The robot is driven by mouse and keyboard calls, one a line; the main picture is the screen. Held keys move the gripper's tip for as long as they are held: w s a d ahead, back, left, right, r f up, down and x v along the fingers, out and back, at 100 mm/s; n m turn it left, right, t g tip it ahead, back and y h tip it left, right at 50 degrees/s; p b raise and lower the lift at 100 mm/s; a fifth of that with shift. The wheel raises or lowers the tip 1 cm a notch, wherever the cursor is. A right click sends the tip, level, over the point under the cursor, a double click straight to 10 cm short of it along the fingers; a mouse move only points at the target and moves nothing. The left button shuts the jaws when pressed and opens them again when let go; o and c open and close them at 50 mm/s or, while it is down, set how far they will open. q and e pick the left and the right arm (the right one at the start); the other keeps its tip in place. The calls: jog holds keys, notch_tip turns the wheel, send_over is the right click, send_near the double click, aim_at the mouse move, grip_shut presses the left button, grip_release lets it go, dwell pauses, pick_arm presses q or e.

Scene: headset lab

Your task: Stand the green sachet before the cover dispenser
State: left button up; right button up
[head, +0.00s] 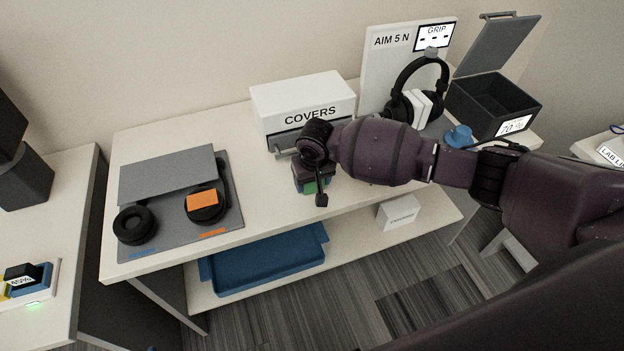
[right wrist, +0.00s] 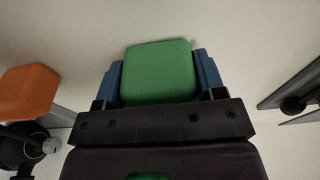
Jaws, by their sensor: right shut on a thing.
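The white cover dispenser (head: 276,105), marked COVERS, stands behind at the back of the table. The sachet is in front of its dark slot. I cannot tell whether the sachet touches the table. My left gripper is not in view.
A grey mat (head: 160,182) with black headphones and an orange sachet (head: 202,198) lies to the left. A headphone stand (head: 375,73), a blue object (head: 460,137) and an open dark box (head: 482,110) are to the right. A blue tray (head: 265,272) sits on the lower shelf.

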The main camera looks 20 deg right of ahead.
jog(key=shift+f, duration=0.15)
jog(key=o, duration=0.9)
jog(key=r, duration=0.3)
jog(key=s+r+p, duration=0.1)
jog(key=r, duration=0.3)
jog(key=r+p, duration=0.1)
jog(key=r, duration=0.2)
jog(key=shift+s+r, duration=0.25)
jog(key=shift+r, duration=0.15)
jog(key=shift+s+r, duration=0.15)
jog(key=shift+r, duration=0.55)
jog(key=shift+f, duration=0.1)
